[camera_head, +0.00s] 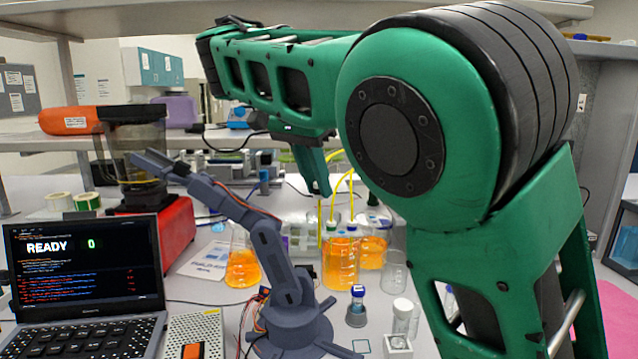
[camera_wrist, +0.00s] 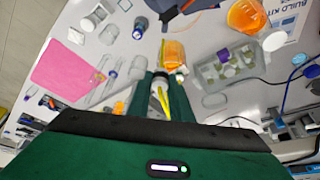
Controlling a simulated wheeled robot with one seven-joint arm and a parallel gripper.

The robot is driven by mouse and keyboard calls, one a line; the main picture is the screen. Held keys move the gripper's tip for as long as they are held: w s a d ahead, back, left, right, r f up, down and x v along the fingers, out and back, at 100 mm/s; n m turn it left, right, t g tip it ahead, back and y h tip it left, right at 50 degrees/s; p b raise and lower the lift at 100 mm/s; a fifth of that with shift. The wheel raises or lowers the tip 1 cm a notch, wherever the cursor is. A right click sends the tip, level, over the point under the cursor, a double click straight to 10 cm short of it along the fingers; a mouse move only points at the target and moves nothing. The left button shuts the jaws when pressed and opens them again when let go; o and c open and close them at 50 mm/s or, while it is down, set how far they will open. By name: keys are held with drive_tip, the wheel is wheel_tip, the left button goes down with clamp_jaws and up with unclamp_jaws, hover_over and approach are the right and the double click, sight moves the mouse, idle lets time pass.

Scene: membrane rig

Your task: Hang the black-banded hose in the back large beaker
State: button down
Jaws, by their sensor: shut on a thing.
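My gripper (camera_head: 322,190) points down over the bench and is shut on a yellow hose (camera_head: 320,222); the hose's free length hangs below the fingertips. In the wrist view, yellow hose (camera_wrist: 161,98) shows between the fingers of my gripper (camera_wrist: 161,82). I cannot make out a black band on either section. A clear beaker (camera_head: 395,274) stands right of the bottles. Clear glassware behind the bottles is partly hidden, and I cannot tell which piece is the back large beaker.
An orange-filled flask (camera_head: 243,268) and another orange bottle (camera_head: 373,252) stand close by. A small blue-grey robot arm (camera_head: 270,245) stands left of the bottles. A laptop (camera_head: 85,270) is at front left. A tube rack (camera_wrist: 232,68) shows in the wrist view.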

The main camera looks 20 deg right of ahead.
drive_tip(key=c, duration=2.4)
unclamp_jaws()
drive_tip(key=shift+c, duration=0.2)
drive_tip(key=shift+d, duration=0.1)
clamp_jaws()
drive_tip(key=shift+r, duration=0.8)
